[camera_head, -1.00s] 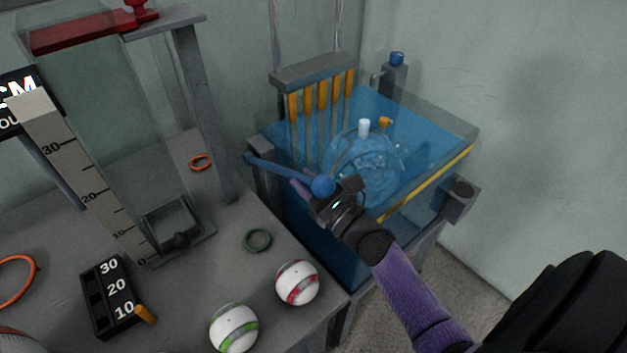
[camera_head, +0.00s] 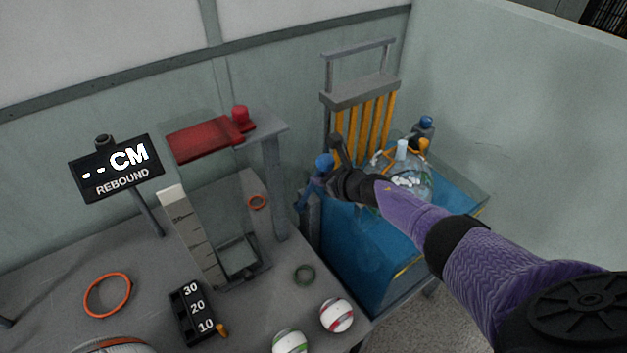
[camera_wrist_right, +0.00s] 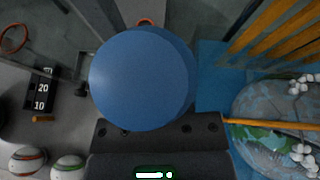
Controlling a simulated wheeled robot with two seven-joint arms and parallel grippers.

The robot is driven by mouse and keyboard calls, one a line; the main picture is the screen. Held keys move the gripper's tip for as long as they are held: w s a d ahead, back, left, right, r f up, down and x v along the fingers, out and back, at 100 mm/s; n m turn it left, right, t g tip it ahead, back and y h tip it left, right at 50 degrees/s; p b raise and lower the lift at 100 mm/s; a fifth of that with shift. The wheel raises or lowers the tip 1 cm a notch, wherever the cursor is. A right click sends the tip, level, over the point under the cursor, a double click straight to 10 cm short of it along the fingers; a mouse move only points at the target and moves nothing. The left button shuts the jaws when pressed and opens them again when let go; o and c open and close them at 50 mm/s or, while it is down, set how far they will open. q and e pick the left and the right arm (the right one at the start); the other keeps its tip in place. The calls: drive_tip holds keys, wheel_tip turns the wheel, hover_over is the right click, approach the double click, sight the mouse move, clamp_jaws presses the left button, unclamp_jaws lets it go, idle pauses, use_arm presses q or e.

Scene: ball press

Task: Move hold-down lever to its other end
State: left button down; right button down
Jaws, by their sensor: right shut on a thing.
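The hold-down lever (camera_head: 303,196) is a blue bar with a round blue knob (camera_head: 324,161). It stands steeply upright at the near left corner of the blue press bed (camera_head: 345,245). My right gripper (camera_head: 331,170) is shut at the knob end of the lever; the arm comes in from the right across the bed. In the right wrist view the blue knob (camera_wrist_right: 140,78) fills the middle, right at the dark jaws, and hides most of the lever behind it. My left gripper is not in view.
A grey head with orange bars (camera_head: 362,92) stands behind the bed. A clear globe (camera_head: 412,183) sits on the bed, partly behind my arm.

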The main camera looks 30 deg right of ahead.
drive_tip(key=w, duration=0.1)
drive_tip(key=w+g, duration=0.1)
drive_tip(key=w+b, duration=0.1)
drive_tip(key=shift+w+a+r+g, duration=0.3)
drive_tip(key=shift+a+r+g, duration=0.1)
drive_tip(key=w+b, duration=0.1)
drive_tip(key=b, duration=0.2)
drive_tip(key=w+r+g+b, duration=0.1)
drive_tip(key=w+b, duration=0.1)
drive_tip(key=b, duration=0.1)
drive_tip(key=w+g+b, duration=0.1)
drive_tip(key=b, duration=0.1)
drive_tip(key=shift+w+r+b, duration=0.15)
drive_tip(key=shift+r+b, duration=0.25)
drive_tip(key=c, duration=0.7)
unclamp_jaws()
drive_tip(key=shift+w, duration=0.1)
drive_tip(key=shift+o, duration=0.8)
